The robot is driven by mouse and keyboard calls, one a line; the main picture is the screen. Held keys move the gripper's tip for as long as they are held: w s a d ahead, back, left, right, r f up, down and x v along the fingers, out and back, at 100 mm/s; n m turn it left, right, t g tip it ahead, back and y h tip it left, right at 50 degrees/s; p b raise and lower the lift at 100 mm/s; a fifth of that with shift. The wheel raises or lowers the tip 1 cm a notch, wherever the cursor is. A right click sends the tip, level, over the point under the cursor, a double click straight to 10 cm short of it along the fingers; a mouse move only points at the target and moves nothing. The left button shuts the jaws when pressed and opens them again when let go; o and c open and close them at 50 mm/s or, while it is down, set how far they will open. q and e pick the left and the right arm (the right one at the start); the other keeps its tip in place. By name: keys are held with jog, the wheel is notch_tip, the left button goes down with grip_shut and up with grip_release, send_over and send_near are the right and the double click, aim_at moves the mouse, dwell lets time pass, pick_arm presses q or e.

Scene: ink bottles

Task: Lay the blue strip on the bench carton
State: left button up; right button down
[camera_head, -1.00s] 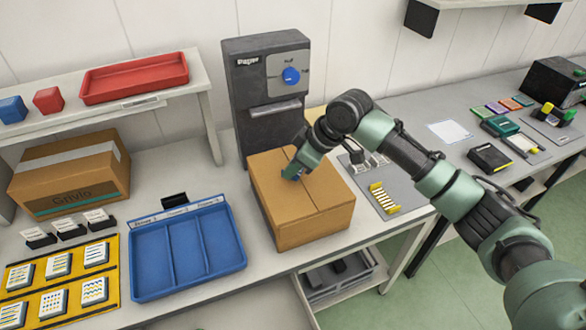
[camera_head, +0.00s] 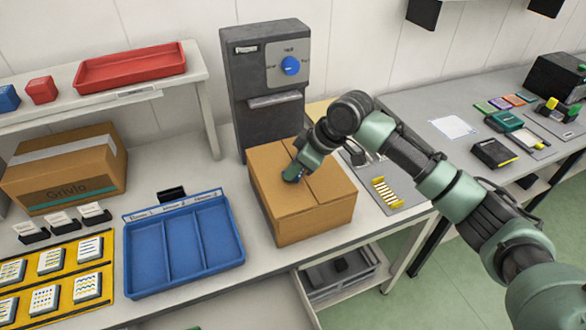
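The bench carton (camera_head: 322,203) is a closed brown cardboard box on the white bench, in the middle of the head view. My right gripper (camera_head: 292,179) points down at the left part of its top, at or just above the surface. Its fingertips are small and dark, partly hidden by the wrist, so I cannot tell whether they are open or shut. A small dark-blue patch shows at the fingertips; I cannot tell whether it is the blue strip or part of the gripper. No blue strip shows clearly elsewhere. My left gripper is not in view.
A blue divided tray (camera_head: 184,284) stands left of the carton. A dark machine with a blue knob (camera_head: 290,65) stands close behind it. A taped carton (camera_head: 65,172) is at the far left, below a shelf with a red tray (camera_head: 130,68). A grey mat (camera_head: 408,196) lies to the right.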

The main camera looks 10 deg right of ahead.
jog(key=shift+f, duration=0.45)
jog(key=c, duration=1.5)
grip_release()
jog(key=shift+c, duration=0.2)
